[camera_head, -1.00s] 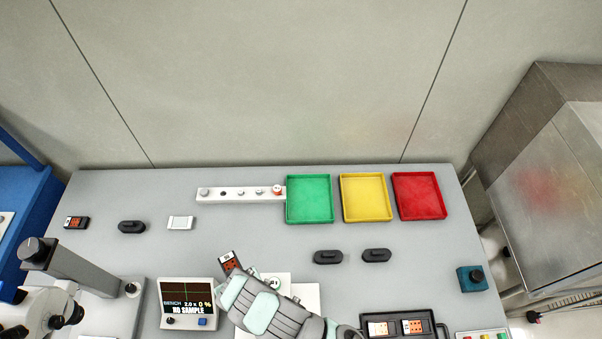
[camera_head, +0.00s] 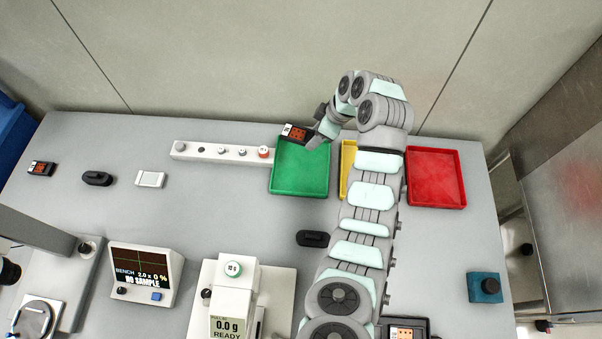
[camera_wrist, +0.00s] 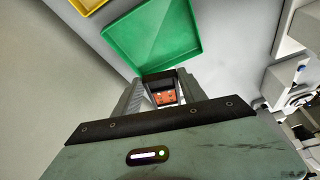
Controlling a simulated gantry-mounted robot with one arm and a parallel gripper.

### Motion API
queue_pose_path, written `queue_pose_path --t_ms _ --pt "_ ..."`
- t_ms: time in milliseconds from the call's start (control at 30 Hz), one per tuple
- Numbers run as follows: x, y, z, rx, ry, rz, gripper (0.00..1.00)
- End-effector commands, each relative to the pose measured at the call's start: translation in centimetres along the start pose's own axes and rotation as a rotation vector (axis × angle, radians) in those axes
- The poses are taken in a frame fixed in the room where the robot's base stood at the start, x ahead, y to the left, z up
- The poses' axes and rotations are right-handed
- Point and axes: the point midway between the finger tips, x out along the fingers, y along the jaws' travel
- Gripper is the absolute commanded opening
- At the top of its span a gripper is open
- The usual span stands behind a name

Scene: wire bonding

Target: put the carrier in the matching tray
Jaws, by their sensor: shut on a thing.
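My gripper (camera_head: 316,136) is shut on the carrier (camera_head: 295,133), a small dark piece with an orange-red face and a pale label end. In the head view the carrier overlaps the back edge of the green tray (camera_head: 300,191). In the wrist view the carrier (camera_wrist: 165,97) sits between the fingers, with the green tray (camera_wrist: 150,37) beyond it; its height above the tray is hard to tell. The yellow tray (camera_head: 346,165) is mostly hidden behind my arm. The red tray (camera_head: 436,178) stands to the right. No carrier shows in the green or red tray.
A white bar with several knobs (camera_head: 220,152) adjoins the green tray's left side. Another dark carrier (camera_head: 41,168), a black piece (camera_head: 97,178) and a white piece (camera_head: 150,179) lie at left. A monitor (camera_head: 146,272) and a gauge (camera_head: 232,308) stand in front.

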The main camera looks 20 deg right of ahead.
Motion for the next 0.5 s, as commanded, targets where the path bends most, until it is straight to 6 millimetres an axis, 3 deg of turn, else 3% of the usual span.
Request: queue_pose_path --t_ms 333,500 --pt "-1.8 1.3 -0.1 -0.223 0.0 -0.09 0.07" --pt "0.4 1.3 1.0 -0.238 -0.002 -0.098 0.07"
